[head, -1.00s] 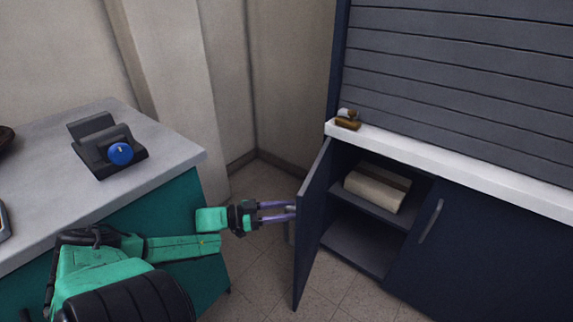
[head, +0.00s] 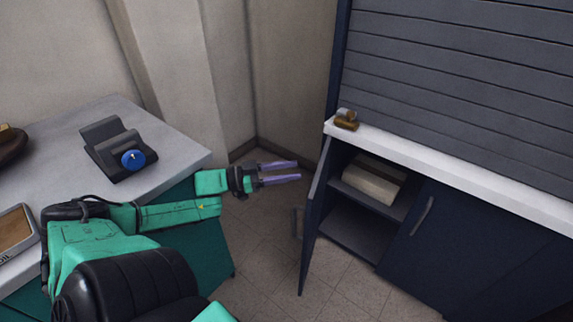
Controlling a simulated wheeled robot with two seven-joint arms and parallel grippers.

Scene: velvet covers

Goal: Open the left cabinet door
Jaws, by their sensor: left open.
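The left cabinet door (head: 315,222) stands swung well out from the dark blue cabinet, seen nearly edge-on. Its grey handle (head: 298,222) shows on the door's left, outer side. The open compartment shows a shelf (head: 357,200) with a pale rolled or boxy item (head: 371,181) on it. My left gripper (head: 299,171) is open and empty, with its purple fingers spread, left of the door's upper part and above the handle. It appears apart from the door and handle. My right gripper is not in view.
The right cabinet door (head: 440,245) is shut, with its own handle (head: 422,216). A white countertop (head: 450,170) tops the cabinet and bears a small brown stamp-like object (head: 346,120). At left, a grey-topped counter (head: 178,150) holds a dark device with a blue knob (head: 133,159). Tiled floor lies between.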

